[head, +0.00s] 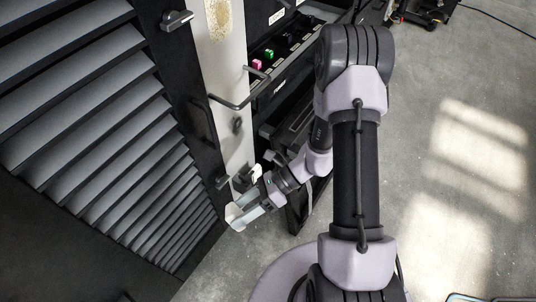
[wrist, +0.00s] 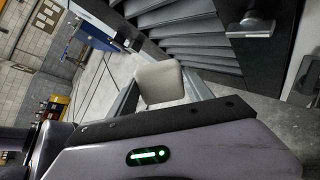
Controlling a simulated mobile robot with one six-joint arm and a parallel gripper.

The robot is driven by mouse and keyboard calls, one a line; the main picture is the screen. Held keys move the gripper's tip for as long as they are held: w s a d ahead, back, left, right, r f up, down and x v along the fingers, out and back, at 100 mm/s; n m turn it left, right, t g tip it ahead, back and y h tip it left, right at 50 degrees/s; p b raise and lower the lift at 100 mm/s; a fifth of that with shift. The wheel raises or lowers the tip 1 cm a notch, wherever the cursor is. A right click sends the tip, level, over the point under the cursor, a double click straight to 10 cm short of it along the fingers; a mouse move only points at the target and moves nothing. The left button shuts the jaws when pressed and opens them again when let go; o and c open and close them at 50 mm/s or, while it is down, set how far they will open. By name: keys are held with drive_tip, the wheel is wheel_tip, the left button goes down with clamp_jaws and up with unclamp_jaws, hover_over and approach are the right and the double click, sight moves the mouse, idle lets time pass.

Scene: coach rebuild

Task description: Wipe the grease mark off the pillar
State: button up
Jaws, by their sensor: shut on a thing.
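The pale pillar (head: 213,65) runs down the upper middle of the head view, beside dark louvred panels. My gripper (head: 244,212) is below the pillar's lower end in the picture. It is shut on a pale, off-white pad (wrist: 160,83), which shows between the fingers in the wrist view. The pad seems apart from the dark mark. The wrist view does not show the mark.
A speckled brown patch (head: 218,18) is higher on the pillar. A bent dark handle (head: 232,103) sticks out across the pillar. Louvred panels (head: 90,95) fill the left. An open drawer (head: 283,62) holds pink and green blocks.

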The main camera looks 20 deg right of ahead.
drive_tip(key=w+d+r+m+t+y+b, duration=0.1)
drive_tip(key=w+d+r+m+t+y, duration=0.1)
drive_tip(key=w+d+m+t, duration=0.35)
drive_tip(key=m+t+h+b, duration=0.1)
drive_tip(key=m+t+h, duration=0.3)
drive_tip(key=m+t, duration=0.5)
approach(237, 135)
drive_tip(key=shift+w+a+f+n+t, duration=0.25)
drive_tip(key=shift+w+a+n+t, duration=0.15)
drive_tip(key=shift+w+a+n, duration=0.35)
drive_tip(key=shift+w+a+f+n+t, duration=0.3)
drive_tip(key=shift+w+a+n, duration=0.2)
drive_tip(key=shift+w+a, duration=0.35)
drive_tip(key=shift+x, duration=0.9)
drive_tip(key=shift+d+r+p, duration=0.1)
drive_tip(key=shift+r+p, duration=0.05)
drive_tip(key=shift+p, duration=0.15)
wheel_tip(237, 135, up, 3)
drive_tip(key=p, duration=0.2)
drive_tip(key=shift+r+p, duration=0.2)
drive_tip(key=shift+p, duration=0.15)
wheel_tip(237, 135, up, 7)
drive_tip(key=p, duration=0.5)
drive_tip(key=shift+f, duration=0.2)
wheel_tip(237, 135, down, 10)
drive_tip(key=b, duration=0.8)
drive_tip(key=shift+f, duration=0.2)
